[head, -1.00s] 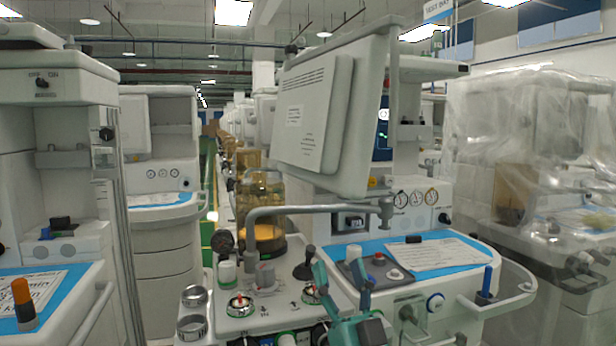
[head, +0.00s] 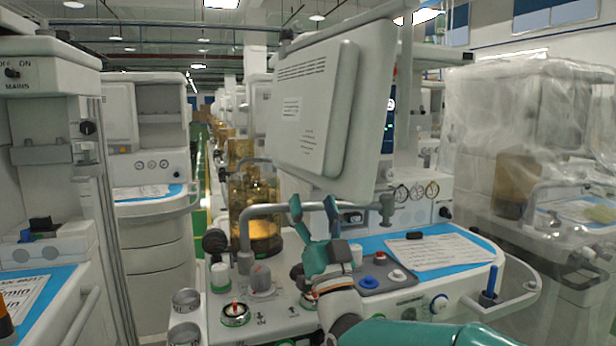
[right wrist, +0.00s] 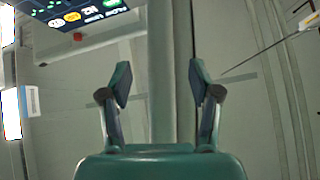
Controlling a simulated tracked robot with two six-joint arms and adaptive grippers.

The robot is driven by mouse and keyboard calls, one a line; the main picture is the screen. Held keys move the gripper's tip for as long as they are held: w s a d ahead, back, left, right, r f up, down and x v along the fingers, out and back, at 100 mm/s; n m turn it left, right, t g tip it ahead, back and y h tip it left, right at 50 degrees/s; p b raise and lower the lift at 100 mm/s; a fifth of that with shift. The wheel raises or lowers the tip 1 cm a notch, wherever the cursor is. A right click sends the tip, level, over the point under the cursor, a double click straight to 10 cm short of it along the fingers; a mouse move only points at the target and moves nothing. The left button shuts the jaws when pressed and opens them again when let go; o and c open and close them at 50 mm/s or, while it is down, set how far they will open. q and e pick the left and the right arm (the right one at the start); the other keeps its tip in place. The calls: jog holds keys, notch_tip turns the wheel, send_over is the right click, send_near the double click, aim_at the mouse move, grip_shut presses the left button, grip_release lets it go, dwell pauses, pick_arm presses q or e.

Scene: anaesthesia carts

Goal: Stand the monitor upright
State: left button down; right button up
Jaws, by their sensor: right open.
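The monitor (head: 325,110) is a large pale grey panel on the middle cart. Its vented back faces me and it leans over to one side. My right gripper (head: 314,204), teal, is open and empty just below the monitor's lower edge, in front of the horizontal grey tube. It seems apart from the monitor. In the right wrist view the open fingers (right wrist: 160,82) stand on either side of a pale upright post (right wrist: 160,45), which looks farther off. A lit screen with coloured icons (right wrist: 75,14) shows at top left there. My left gripper is not in view.
The cart top below holds knobs, a grey tube arm (head: 275,210), an amber canister (head: 255,210) and a paper sheet (head: 440,251) on a blue mat. Another cart (head: 45,150) stands at left. A plastic-wrapped cart (head: 540,150) stands at right.

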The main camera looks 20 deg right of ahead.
aim_at(307, 182)
jog(key=p+x, duration=0.1)
jog(key=x, duration=0.4)
jog(key=shift+w+r, duration=0.25)
jog(key=shift+r, duration=0.05)
grip_shut()
